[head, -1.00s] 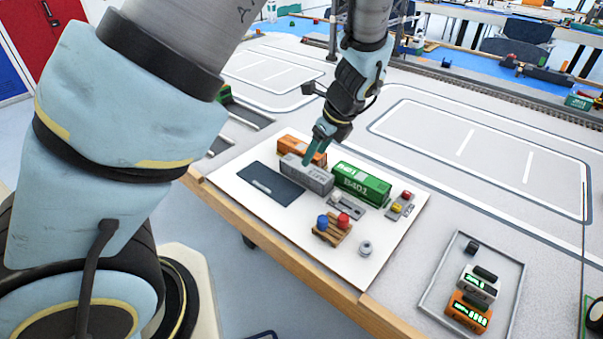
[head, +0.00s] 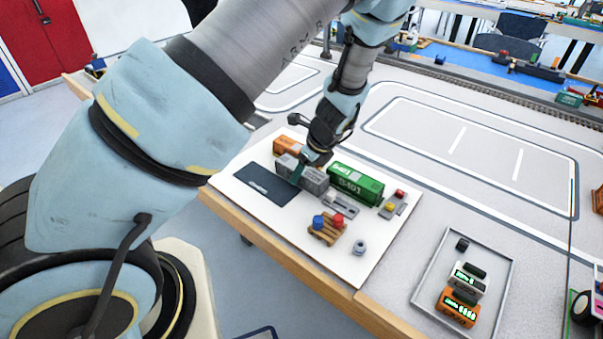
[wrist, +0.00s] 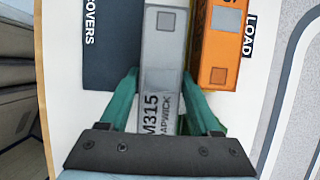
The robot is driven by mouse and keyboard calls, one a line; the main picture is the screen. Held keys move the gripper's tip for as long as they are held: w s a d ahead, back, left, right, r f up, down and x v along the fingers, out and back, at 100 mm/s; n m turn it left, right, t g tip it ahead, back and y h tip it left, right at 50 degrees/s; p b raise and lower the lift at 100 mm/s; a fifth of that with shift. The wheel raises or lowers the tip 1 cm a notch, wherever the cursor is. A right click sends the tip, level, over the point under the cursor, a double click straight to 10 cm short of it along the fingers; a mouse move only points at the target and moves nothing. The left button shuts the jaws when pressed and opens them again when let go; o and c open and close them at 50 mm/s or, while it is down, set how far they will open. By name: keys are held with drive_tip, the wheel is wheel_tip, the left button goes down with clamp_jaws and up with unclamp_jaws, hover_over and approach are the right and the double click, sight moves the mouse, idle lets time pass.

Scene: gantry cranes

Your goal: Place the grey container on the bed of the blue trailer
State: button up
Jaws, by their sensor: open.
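The grey container (head: 314,181) lies on a white board, between the orange container and the dark blue plate. In the wrist view, the grey container (wrist: 165,50) runs up the middle, with lettering including "M315" on its top. My gripper (head: 299,172) is low at the container, its green fingers partly hidden in the head view. In the wrist view, my open gripper (wrist: 161,80) has one finger on each side of the container. I cannot tell whether the fingers touch it. I cannot make out a blue trailer in either view.
Close beside it are an orange container (head: 286,145), a green container (head: 356,184) and a dark blue plate (head: 265,184). A small pallet (head: 326,231) with blue and red pieces stands in front. A framed tray (head: 430,268) lies right. The marked table area behind is clear.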

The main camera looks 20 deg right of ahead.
drive_tip(key=shift+c, duration=0.4)
clamp_jaws()
drive_tip(key=shift+r, duration=0.15)
